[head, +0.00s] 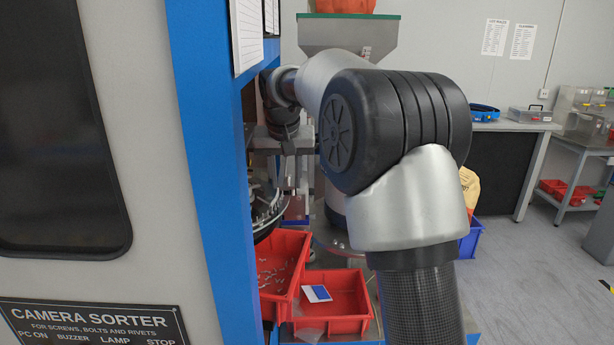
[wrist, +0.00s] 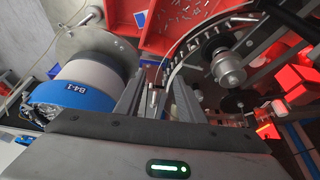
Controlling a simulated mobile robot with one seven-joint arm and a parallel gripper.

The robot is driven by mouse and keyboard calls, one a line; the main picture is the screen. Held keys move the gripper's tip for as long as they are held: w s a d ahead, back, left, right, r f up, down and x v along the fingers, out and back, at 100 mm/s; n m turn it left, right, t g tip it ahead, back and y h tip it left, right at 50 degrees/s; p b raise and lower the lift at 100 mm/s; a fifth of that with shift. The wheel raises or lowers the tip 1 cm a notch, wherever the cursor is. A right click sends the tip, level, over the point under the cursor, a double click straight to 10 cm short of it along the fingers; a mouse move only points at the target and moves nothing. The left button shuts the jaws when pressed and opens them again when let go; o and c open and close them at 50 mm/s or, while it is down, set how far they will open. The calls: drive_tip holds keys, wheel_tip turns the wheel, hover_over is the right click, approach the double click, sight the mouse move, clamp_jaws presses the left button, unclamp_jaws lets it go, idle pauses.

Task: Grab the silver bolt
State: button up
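A small silver bolt (wrist: 154,97) shows between the two fingers of my gripper (wrist: 158,92) in the wrist view, near the edge of the curved sorter track (wrist: 178,62). The fingers stand apart, with a gap visible around the bolt; I cannot tell whether either touches it. In the head view my gripper (head: 292,185) points down inside the blue-framed opening of the sorter, beside the round disc (head: 268,218). The bolt is too small to make out there.
A red bin (head: 303,262) with many small screws sits below the disc. A second red bin (head: 350,316) holds a blue and white card (head: 317,293). The blue sorter frame (head: 205,150) is close on the left. In the wrist view a white and blue cylinder (wrist: 85,85) stands left of the fingers.

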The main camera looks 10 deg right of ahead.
drive_tip(key=p, duration=0.5)
approach(289, 177)
drive_tip(key=shift+s+a+f, duration=0.1)
drive_tip(key=shift+a+f, duration=0.05)
drive_tip(key=shift+f, duration=0.8)
drive_tip(key=shift+w+f+p, duration=0.1)
drive_tip(key=shift+w+p, duration=0.45)
drive_tip(key=shift+p, duration=0.05)
drive_tip(key=x, duration=0.5)
drive_tip(key=shift+w+d+f+p, duration=0.1)
drive_tip(key=shift+d+p, duration=0.1)
drive_tip(key=shift+p, duration=0.15)
clamp_jaws()
